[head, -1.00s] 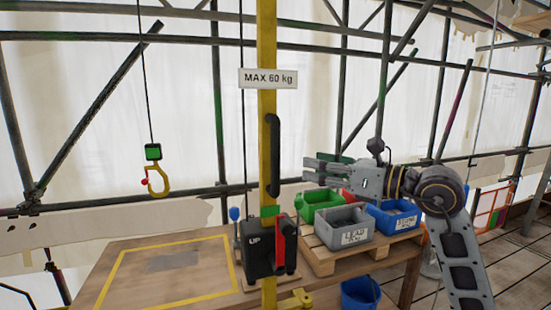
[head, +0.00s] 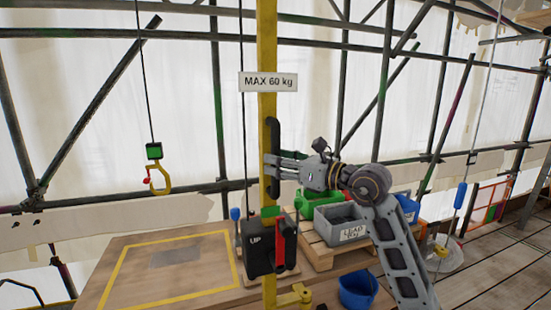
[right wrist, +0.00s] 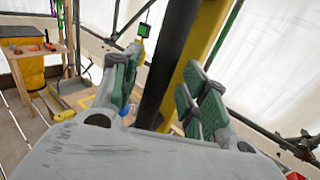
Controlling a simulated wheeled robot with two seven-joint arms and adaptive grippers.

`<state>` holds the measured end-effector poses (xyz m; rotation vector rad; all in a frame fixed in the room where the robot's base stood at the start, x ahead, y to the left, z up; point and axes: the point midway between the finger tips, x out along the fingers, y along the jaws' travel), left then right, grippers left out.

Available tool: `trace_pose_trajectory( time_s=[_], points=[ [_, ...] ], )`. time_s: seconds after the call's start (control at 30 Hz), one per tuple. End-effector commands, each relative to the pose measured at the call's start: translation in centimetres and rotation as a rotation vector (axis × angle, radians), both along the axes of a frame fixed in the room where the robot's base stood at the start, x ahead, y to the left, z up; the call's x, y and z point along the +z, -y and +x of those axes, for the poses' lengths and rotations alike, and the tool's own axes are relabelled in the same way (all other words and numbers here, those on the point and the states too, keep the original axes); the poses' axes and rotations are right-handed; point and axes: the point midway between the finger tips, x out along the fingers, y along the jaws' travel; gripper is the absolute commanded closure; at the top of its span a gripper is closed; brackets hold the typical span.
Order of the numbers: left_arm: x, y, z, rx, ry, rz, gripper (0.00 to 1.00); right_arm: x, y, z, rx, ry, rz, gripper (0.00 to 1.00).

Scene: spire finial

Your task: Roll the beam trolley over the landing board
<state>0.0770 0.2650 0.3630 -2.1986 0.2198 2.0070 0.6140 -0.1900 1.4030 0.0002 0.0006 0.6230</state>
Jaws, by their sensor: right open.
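The black handle (head: 273,135) is a vertical bar on the yellow post (head: 266,40). My right gripper (head: 268,167) is open at the handle's lower half. In the right wrist view the handle (right wrist: 172,55) passes between the open green-padded fingers (right wrist: 163,88); I cannot tell whether they touch it. A yellow hook (head: 160,180) hangs on a cable under a green-and-black block (head: 153,151), left of the post. The landing board (head: 120,245) is wooden with a yellow outlined rectangle and lies below the hook. The beam trolley does not show. My left gripper is not in view.
A black box marked UP with a red lever (head: 279,243) sits low on the post. Behind it, a grey bin (head: 345,230) stands on a pallet (head: 320,250), with green and blue bins partly hidden by my arm. A blue bucket (head: 358,290) stands lower. Scaffold tubes cross the back.

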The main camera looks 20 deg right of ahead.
Motion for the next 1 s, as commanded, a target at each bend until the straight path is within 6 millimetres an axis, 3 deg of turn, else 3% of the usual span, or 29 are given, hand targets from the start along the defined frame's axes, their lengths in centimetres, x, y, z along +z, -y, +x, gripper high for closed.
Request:
trace_pose_trajectory(
  time_s=[0.2, 0.57, 0.9, 1.0],
  points=[
    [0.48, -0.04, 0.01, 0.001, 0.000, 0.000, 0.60, 0.11, -0.86, 1.13, 0.000, 0.001, 0.001, 0.56],
    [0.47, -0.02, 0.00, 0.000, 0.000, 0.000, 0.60, -0.02, -1.00, 1.31, 0.000, 0.000, 0.000, 0.56],
    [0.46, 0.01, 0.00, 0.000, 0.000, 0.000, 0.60, -0.02, -0.98, 1.30, 0.000, 0.000, 0.000, 0.99],
    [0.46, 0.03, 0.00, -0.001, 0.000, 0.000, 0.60, -0.02, -0.98, 1.30, 0.000, 0.000, 0.000, 1.00]
  ],
)
